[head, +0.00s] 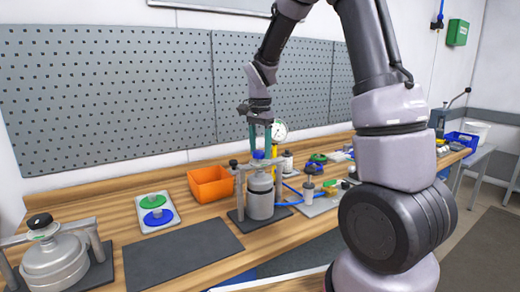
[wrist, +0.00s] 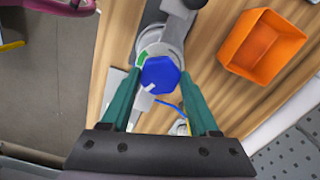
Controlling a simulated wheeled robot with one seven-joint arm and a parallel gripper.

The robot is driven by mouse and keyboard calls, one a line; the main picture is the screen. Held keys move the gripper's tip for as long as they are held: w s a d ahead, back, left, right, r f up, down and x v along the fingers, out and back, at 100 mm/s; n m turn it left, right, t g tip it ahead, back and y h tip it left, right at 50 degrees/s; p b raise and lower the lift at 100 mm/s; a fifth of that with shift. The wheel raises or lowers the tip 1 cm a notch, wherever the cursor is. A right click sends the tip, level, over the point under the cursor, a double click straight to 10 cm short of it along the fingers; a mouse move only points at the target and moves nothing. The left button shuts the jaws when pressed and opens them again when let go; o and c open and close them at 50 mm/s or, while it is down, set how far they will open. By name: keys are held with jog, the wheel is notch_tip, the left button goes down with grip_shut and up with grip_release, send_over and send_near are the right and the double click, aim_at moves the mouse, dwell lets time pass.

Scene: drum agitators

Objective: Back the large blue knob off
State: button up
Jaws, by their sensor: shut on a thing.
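The large blue knob (wrist: 161,75) is in the middle of the wrist view, six-sided, with a white mark on its rim. In the head view the knob (head: 258,154) sits on top of a grey metal drum (head: 260,197) held in a clamp frame. My gripper (wrist: 161,80) points down at it, with one teal finger on each side. The fingers are shut on the knob, also seen from the side in the head view (head: 260,150). The fingertips' contact faces are partly hidden.
An orange bin (head: 210,186) stands left of the drum. A tray (head: 156,212) with green and blue discs lies farther left. Another clamped vessel (head: 55,260) is at the far left. A dark mat (head: 183,255) lies bare in front. Several small fittings lie to the right.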

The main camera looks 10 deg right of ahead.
jog(key=n, duration=0.5)
jog(key=shift+n, duration=0.3)
jog(key=n, duration=0.5)
jog(key=shift+s+f, duration=0.1)
jog(key=n, duration=0.5)
jog(key=shift+n, duration=0.4)
jog(key=n, duration=0.4)
jog(key=shift+n, duration=0.4)
jog(key=o, duration=1.4)
